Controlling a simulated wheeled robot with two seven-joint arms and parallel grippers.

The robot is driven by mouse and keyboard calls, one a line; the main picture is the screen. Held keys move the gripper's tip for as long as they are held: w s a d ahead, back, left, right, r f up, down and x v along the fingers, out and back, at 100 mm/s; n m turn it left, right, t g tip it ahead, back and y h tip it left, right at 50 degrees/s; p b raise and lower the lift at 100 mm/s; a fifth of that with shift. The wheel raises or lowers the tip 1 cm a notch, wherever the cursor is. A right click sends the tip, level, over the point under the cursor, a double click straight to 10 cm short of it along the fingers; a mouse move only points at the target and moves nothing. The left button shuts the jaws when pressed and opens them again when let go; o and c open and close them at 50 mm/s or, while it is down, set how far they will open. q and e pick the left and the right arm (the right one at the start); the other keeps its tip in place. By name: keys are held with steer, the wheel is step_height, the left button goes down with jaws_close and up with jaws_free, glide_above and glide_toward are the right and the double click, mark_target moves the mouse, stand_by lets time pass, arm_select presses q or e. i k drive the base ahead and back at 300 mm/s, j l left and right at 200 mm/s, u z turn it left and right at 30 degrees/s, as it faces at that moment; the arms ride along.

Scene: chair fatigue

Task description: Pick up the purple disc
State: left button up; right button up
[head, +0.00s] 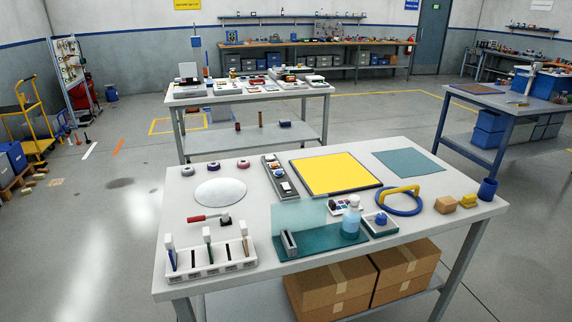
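Three small round disc-like pieces stand in a row at the back left of the near table (380,160). The left one (187,171) looks greyish purple, the middle one (211,168) looks purple with a pale centre, and the right one (243,164) looks dark reddish purple. They are too small to tell for sure which is the purple disc. They stand apart from each other, with nothing on them. Neither of my grippers shows in the head view.
A round white plate (220,192) lies just in front of the discs. A narrow grey tray (279,177) and a yellow panel (336,173) are to their right. A red-handled tool (205,217) and a white rack (210,259) are nearer. Bare tabletop surrounds the discs.

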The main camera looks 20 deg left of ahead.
mark_target(213, 166)
steer(key=j+z, duration=1.15)
steer(key=k+j+z, duration=0.15)
steer(key=j+z, duration=0.25)
